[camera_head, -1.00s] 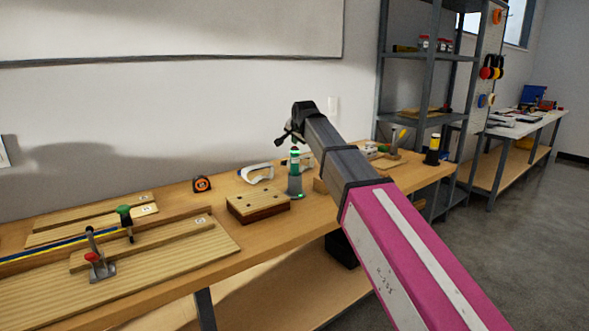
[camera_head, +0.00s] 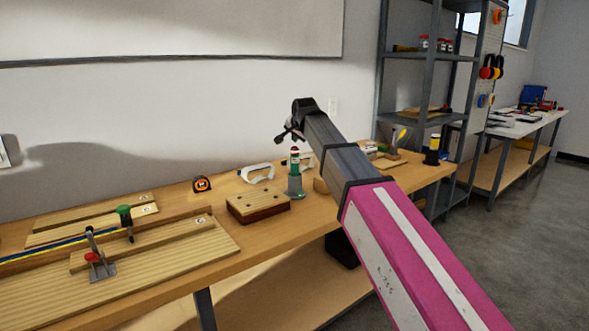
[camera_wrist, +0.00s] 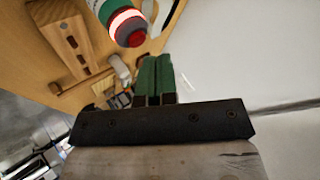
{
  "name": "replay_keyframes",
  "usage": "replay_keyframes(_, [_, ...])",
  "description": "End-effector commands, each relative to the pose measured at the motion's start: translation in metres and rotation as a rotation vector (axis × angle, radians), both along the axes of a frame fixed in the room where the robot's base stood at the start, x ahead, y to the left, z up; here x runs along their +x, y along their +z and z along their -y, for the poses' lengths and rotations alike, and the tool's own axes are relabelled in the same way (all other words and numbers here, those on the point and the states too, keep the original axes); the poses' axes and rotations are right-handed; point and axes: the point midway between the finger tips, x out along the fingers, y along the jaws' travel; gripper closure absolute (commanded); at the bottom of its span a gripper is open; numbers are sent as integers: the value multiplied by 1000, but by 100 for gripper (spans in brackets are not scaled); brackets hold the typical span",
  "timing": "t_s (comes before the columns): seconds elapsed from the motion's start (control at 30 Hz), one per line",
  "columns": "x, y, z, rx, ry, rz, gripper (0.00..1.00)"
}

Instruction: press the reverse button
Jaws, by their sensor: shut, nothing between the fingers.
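A small upright device (camera_head: 294,178) with a grey-green body, a white band and a red top stands on the bench. No part marked as a reverse button can be made out; the red cap (camera_wrist: 131,33) shows large at the top of the wrist view. My gripper (camera_head: 280,139) is above and slightly left of the device in the head view. In the wrist view its green fingers (camera_wrist: 154,60) are together and empty, apart from the cap in the picture. The fingertips are small and dark in the head view.
A drilled wooden block (camera_head: 258,205) stands left of the device, with safety glasses (camera_head: 257,172) behind and a tape measure (camera_head: 201,184) farther left. Clamped boards (camera_head: 150,255) fill the bench's left end. A wall is behind; metal shelving (camera_head: 427,75) stands at right.

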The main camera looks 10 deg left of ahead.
Motion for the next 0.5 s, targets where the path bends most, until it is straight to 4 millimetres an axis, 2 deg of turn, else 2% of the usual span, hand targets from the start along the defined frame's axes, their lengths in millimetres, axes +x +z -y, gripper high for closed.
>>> replay_keyframes(0.27, [0, 2, 0, 1, 1, 0, 100])
replay_keyframes(0.5, [1, 20, 0, 1, 0, 3, 100])
